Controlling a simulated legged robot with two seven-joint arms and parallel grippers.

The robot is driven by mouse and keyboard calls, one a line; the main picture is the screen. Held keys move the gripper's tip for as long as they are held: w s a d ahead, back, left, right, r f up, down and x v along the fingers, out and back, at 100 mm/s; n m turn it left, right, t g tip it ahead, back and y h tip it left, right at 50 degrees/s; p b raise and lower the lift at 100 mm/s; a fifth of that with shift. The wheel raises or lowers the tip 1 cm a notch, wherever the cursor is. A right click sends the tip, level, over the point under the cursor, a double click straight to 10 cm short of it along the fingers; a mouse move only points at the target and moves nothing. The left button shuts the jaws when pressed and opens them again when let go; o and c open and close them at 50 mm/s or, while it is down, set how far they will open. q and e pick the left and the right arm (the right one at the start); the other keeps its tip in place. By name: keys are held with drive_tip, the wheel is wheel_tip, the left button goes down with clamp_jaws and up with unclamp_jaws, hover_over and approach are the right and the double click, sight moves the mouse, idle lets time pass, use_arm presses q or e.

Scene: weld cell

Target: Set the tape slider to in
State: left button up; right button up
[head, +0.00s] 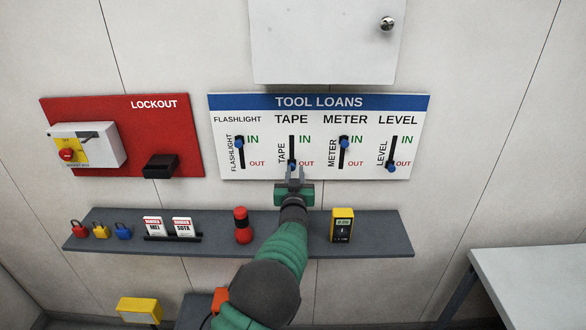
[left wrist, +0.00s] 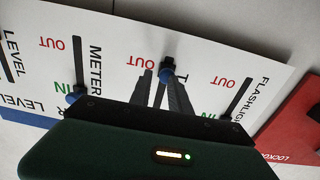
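The tool loans board (head: 320,110) has several vertical sliders with IN at the top and OUT at the bottom. The tape slider (head: 291,164) has its blue knob at the lower, OUT end of its slot, partly hidden by my fingers. The knob also shows in the left wrist view (left wrist: 167,66), where the board appears turned over. My left gripper (head: 292,174) is at the tape knob, with a narrow gap between its fingers. In the left wrist view, its fingertips (left wrist: 158,75) are close to the knob, one overlapping it; contact is unclear. My right gripper is out of view.
The flashlight (head: 239,143) and meter (head: 344,143) knobs are at IN; the level knob (head: 391,168) is at OUT. A grey shelf (head: 376,242) below carries padlocks, tags, a red flashlight (head: 242,225) and a yellow meter (head: 342,225). A red lockout board (head: 160,125) is at left.

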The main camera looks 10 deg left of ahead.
use_arm(q)
drive_tip(key=shift+a+r, duration=0.2)
drive_tip(key=shift+a, duration=0.8)
drive_tip(key=c, duration=0.8)
drive_tip(key=shift+d, duration=0.15)
clamp_jaws()
drive_tip(key=shift+d+r, duration=0.1)
drive_tip(key=shift+d, duration=0.1)
